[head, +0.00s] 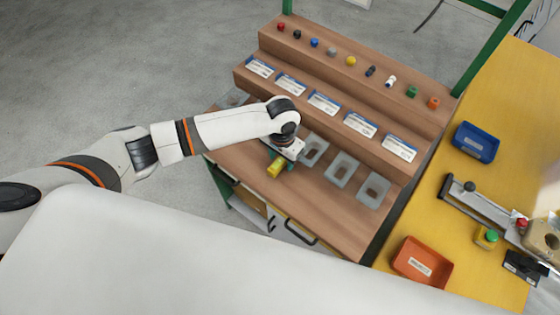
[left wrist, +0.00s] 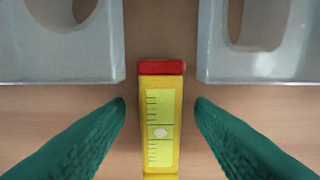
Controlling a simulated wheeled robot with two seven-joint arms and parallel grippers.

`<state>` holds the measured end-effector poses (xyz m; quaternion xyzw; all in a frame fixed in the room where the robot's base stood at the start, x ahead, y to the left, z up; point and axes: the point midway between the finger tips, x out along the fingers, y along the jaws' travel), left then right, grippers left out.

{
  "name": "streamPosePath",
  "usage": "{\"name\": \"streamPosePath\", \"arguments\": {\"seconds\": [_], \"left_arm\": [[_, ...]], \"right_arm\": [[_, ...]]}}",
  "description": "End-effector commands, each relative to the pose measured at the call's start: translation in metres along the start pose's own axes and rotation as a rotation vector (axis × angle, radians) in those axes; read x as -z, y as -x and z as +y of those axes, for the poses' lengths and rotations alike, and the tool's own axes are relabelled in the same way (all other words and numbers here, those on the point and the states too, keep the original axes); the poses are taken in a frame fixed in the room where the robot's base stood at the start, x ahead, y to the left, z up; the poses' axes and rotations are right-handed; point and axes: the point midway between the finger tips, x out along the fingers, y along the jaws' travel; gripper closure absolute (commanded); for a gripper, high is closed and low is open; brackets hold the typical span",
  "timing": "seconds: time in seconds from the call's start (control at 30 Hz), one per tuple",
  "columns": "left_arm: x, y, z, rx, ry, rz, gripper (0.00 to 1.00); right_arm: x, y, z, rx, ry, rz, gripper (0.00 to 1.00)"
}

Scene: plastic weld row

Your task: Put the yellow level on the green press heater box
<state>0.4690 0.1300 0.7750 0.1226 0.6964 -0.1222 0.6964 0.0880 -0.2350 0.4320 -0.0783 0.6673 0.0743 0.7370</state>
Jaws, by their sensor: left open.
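The yellow level (head: 275,169) lies on the wooden bench under my left gripper (head: 278,161). In the left wrist view the level (left wrist: 160,125) is yellow with a red end and a pale marked window. My left gripper (left wrist: 160,103) is open, with one green finger on each side of the level and a gap to both sides. At the right of the head view, a lever press (head: 485,205) stands on the yellow table. A small yellow box with a green button (head: 487,238) is beside it. I cannot tell which part is the heater box. My right gripper is not in view.
Grey trays with openings (head: 342,169) stand close to my left gripper. Stepped wooden shelves (head: 300,60) with labels and coloured knobs rise behind. The yellow table (head: 500,110) carries a blue bin (head: 476,142), an orange bin (head: 422,262) and a black box (head: 524,267).

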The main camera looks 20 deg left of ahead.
Motion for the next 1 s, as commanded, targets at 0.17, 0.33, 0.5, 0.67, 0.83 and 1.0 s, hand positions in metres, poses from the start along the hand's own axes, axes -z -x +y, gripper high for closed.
{"name": "streamPosePath", "arguments": {"seconds": [0.17, 0.33, 0.5, 0.67, 0.83, 1.0], "left_arm": [[0.000, -0.001, 0.000, 0.000, -0.001, -0.001, 0.51], [0.000, -0.001, 0.000, 0.000, -0.001, 0.000, 0.72], [0.000, -0.001, 0.000, 0.000, -0.001, 0.000, 0.99], [0.000, -0.001, 0.000, 0.000, -0.001, 0.000, 1.00], [-0.001, 0.008, 0.000, 0.000, -0.001, -0.001, 1.00], [-0.001, 0.039, 0.000, 0.001, -0.003, -0.005, 1.00]], "right_arm": [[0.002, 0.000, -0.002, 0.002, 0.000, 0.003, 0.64], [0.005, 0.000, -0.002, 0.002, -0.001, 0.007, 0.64], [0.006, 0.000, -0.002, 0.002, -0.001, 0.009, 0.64], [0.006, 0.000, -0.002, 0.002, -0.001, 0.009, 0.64], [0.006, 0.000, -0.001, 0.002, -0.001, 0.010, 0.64], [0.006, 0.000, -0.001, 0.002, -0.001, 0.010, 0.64]]}}
